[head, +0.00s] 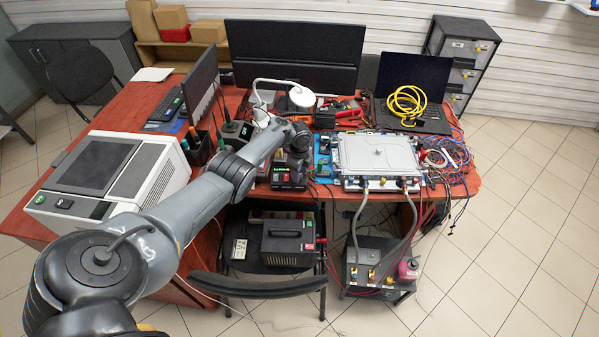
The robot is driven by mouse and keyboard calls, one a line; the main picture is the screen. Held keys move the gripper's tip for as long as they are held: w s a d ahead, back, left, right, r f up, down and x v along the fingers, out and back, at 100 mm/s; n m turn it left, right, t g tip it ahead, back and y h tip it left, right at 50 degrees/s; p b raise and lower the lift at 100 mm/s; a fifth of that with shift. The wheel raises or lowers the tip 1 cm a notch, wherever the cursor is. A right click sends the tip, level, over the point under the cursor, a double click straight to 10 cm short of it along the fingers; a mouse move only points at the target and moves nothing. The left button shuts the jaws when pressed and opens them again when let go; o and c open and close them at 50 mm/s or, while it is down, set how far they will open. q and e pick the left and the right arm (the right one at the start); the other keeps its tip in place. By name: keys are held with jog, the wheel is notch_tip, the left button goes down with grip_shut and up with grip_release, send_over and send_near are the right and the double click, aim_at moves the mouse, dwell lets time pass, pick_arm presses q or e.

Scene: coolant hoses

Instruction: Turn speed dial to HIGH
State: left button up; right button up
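I cannot make out a speed dial for certain. A grey unit (366,258) with small yellow and red fittings on it stands low in front of the table. Two grey hoses run up from it to the flat silver plate assembly (378,154) on the table. A small device with a green display (284,172) sits at the table's front edge. My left arm reaches in from the lower left, and its gripper (298,140) is above the table, just behind this device. Its fingers are too small and dark to read. My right gripper is not in view.
A white instrument (105,175) stands at the table's left. A chair (265,285) with a dark box (288,243) on it stands in front. Bundled wires (445,158) hang at the right edge. A laptop with a coiled yellow cable (407,104) lies behind. The floor at right is clear.

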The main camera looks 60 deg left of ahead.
pick_arm(q)
jog(key=shift+o, duration=0.2)
jog(key=shift+r, duration=0.1)
notch_tip(320, 180, up, 11)
jog(key=p, duration=0.5)
jog(key=shift+f, duration=0.2)
jog(key=shift+f, duration=0.1)
